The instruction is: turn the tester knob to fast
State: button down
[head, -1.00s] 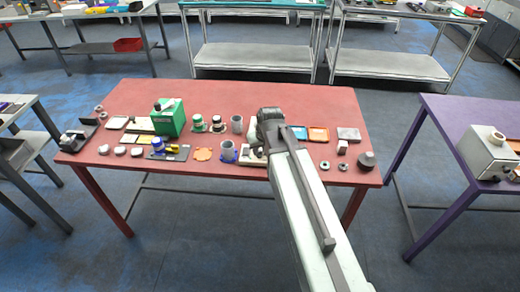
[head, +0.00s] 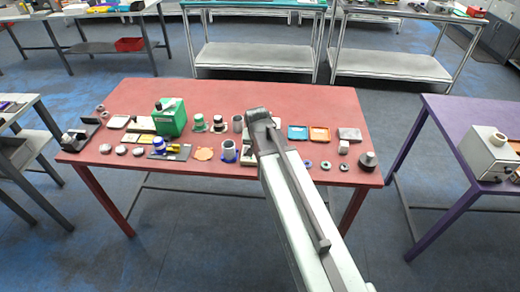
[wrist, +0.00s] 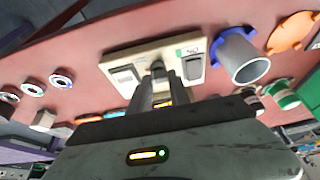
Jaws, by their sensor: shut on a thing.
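The tester is a cream panel with two grey rocker plates and small labels. It shows in the wrist view (wrist: 116,62), and a sliver of it shows beside my arm in the head view (head: 247,160). A dark knob (wrist: 157,67) stands at its middle between the plates. My gripper (wrist: 160,80) is at the knob, its fingers shut on it. The fingers hide most of the knob, so its pointer setting cannot be read. In the head view my arm hides the gripper and most of the panel.
A grey cup with a blue flanged base (wrist: 238,58) stands close beside the tester. An orange flanged part (wrist: 291,32) lies beyond it. Several ring parts (wrist: 33,89) lie on the other side. A green box (head: 170,118) stands farther left on the red table (head: 225,92).

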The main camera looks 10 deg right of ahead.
jog(key=c, duration=1.2)
grip_release()
jog(key=p+v, duration=0.7)
jog(key=shift+r, duration=0.35)
jog(key=shift+s+a, duration=0.15)
